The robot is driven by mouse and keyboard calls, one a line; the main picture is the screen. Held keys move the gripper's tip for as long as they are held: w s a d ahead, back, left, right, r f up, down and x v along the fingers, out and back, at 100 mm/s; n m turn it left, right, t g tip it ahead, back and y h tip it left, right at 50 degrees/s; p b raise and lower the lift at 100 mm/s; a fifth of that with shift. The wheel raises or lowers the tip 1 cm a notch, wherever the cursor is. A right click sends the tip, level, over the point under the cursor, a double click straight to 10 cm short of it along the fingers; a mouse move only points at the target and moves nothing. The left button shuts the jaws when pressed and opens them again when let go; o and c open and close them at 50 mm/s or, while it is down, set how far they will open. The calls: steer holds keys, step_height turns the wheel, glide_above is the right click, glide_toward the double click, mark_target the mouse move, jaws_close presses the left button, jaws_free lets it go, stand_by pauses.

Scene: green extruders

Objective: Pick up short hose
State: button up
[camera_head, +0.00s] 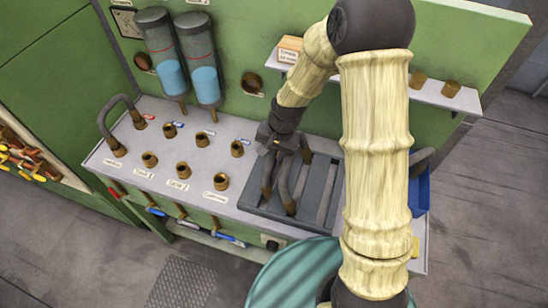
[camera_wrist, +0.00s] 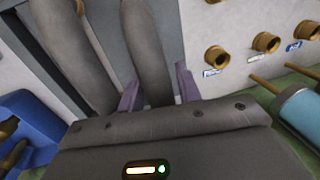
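Dark grey bent hoses (camera_head: 284,188) with brown ends lie in a dark slotted tray (camera_head: 325,187) on the bench; I cannot tell for sure which is the short one. My gripper (camera_head: 283,145) is over the back left part of the tray, at the hoses. In the wrist view, the purple fingers of my gripper (camera_wrist: 158,92) stand on either side of one grey hose (camera_wrist: 146,45), with a small gap showing at the right finger. A second grey hose length (camera_wrist: 70,50) runs outside the left finger. The lower ends of the hoses are out of the wrist view.
Several brass ports (camera_head: 183,170) stand on the bench left of the tray. A bent hose (camera_head: 118,112) joins two ports at far left. Two blue-filled cylinders (camera_head: 205,75) hang on the green wall. A blue bin (camera_head: 421,190) is at right, partly behind my arm. A teal drum (camera_head: 290,270) stands in front.

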stand_by(0.3)
jaws_close()
step_height(320, 180, up, 10)
steer(key=shift+r+b, duration=0.1)
steer(key=shift+b, duration=1.05)
